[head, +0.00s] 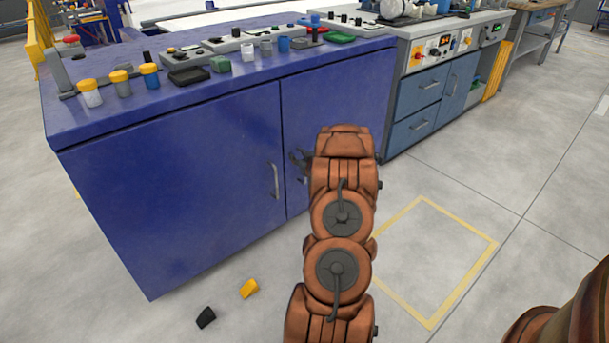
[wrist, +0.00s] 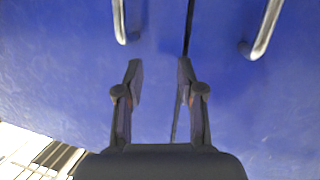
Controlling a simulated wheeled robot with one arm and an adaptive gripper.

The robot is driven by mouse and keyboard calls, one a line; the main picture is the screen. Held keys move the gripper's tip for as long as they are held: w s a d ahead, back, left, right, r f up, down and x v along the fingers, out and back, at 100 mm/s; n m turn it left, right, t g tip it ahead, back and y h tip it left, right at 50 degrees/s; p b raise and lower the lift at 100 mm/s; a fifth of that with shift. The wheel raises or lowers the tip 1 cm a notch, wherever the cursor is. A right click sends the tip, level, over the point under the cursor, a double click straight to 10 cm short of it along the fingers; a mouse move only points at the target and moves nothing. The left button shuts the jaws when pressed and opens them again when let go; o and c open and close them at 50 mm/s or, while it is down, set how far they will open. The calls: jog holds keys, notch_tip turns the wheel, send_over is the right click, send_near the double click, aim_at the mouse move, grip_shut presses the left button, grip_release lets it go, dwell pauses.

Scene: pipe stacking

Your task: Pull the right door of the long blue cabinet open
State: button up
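The long blue cabinet (head: 140,130) has two doors. Its right door (head: 335,95) is closed and flush with the left door (head: 180,190). The left door's upright metal handle (head: 275,181) shows plainly; the right door's handle is largely hidden by my gripper and arm. My gripper (head: 299,162) is in front of the right door near the seam. In the wrist view my gripper (wrist: 158,72) is open, with nothing between its fingers. Two handles, one at upper left (wrist: 120,22) and one at upper right (wrist: 263,32), lie beyond the fingertips, on either side of the door seam.
Jars and small parts (head: 120,82) stand on the cabinet top. A grey-blue workbench (head: 430,95) adjoins on the right. A yellow piece (head: 249,289) and a black piece (head: 206,317) lie on the floor before the left door. The floor within the yellow outline (head: 430,260) is clear.

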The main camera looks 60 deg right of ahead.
jog(key=s+d+f+t+b, duration=0.25)
jog(key=s+f+b, duration=0.2)
jog(key=f, duration=0.35)
jog(key=shift+m+h, duration=0.3)
jog(key=shift+b+x, duration=0.7)
jog(key=shift+x, duration=2.9)
jog(key=shift+d+r, duration=0.1)
grip_shut()
